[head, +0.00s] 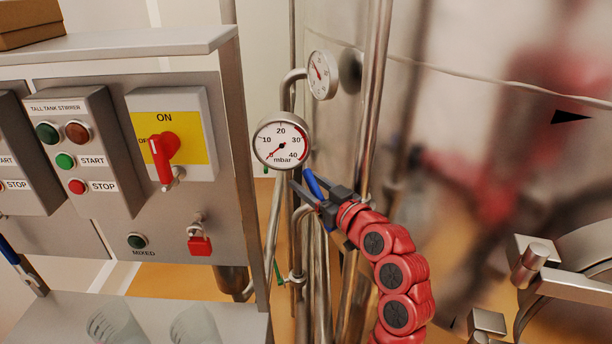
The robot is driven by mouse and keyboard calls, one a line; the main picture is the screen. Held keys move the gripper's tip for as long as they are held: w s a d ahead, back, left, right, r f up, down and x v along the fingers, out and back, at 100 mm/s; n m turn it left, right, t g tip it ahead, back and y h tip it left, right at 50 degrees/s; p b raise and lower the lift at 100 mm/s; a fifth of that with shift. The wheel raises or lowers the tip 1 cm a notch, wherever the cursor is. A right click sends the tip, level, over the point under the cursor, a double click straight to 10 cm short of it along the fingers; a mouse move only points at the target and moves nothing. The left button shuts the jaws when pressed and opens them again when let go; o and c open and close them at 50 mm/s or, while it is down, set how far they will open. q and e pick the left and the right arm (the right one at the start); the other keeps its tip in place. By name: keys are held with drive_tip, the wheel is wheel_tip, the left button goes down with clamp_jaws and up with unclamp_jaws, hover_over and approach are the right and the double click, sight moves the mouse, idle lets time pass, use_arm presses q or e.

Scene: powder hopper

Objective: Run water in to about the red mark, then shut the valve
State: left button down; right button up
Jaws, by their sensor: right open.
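A blue valve lever (313,183) slants up beside the pipes under the round mbar gauge. My right gripper (309,191) is open, with its dark fingers around or right beside the lever; I cannot tell if they touch it. The mbar gauge (281,140) reads 0 to 40; its red needle points low left, near zero, and a red arc runs along the right of the dial by 30 to 40. No water level is visible. My left gripper is not in view.
A second gauge (321,75) sits behind. Steel pipes (372,110) rise close to my right arm. A control panel (190,215) with a red ON switch (163,155) stands left, above a shelf (60,318) with clear cups (115,325). A shiny tank wall (470,120) fills the right.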

drive_tip(key=shift+w+a+f, duration=0.1)
drive_tip(key=shift+w+a, duration=0.25)
drive_tip(key=shift+w, duration=0.15)
clamp_jaws()
idle(1.2)
